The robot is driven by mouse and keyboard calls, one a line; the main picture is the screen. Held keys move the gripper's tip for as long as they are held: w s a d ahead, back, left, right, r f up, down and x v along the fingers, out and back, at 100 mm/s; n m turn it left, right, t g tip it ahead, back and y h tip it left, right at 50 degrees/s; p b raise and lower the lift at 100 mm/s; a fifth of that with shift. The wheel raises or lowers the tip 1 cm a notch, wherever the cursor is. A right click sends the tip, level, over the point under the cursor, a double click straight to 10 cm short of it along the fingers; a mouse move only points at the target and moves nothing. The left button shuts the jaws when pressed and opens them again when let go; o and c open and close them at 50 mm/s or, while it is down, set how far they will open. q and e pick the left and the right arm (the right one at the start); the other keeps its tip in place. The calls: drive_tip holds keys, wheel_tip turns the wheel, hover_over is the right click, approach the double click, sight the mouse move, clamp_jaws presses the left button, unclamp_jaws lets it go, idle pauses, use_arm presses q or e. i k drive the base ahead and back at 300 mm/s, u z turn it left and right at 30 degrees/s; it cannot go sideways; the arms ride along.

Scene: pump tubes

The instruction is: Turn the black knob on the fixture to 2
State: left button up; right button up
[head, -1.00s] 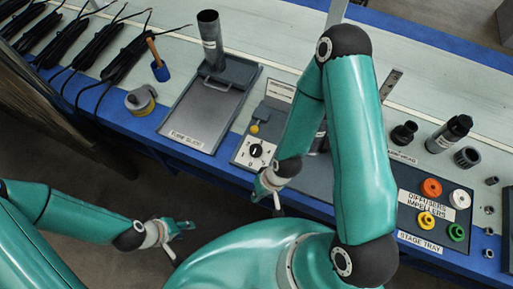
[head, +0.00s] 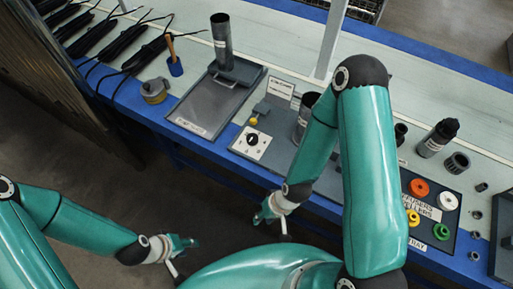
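The black knob (head: 252,139) sits on a white dial plate (head: 250,144) on the grey fixture panel, near the front edge of the table. Its marks are too small to read. My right gripper (head: 268,214) hangs in front of the table edge, below and right of the knob in the picture, apart from it. My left gripper (head: 182,246) is further left and lower, over the floor, away from the fixture. Both grippers look empty, but they are too small to tell whether they are open or shut.
A small yellow knob (head: 253,121) is just above the dial. A dark cylinder (head: 304,112) stands right of it, partly behind my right arm. Left is a grey tray (head: 205,108) with an upright tube (head: 222,38). Right is a stage tray (head: 441,214) with coloured rings.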

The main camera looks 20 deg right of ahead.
sight(252, 139)
drive_tip(key=u, duration=4)
drive_tip(key=k, duration=0.1)
drive_tip(key=z, duration=2.5)
drive_tip(key=k, duration=0.75)
drive_tip(key=z, duration=0.6)
drive_tip(key=i, duration=1)
drive_tip(key=z, duration=0.1)
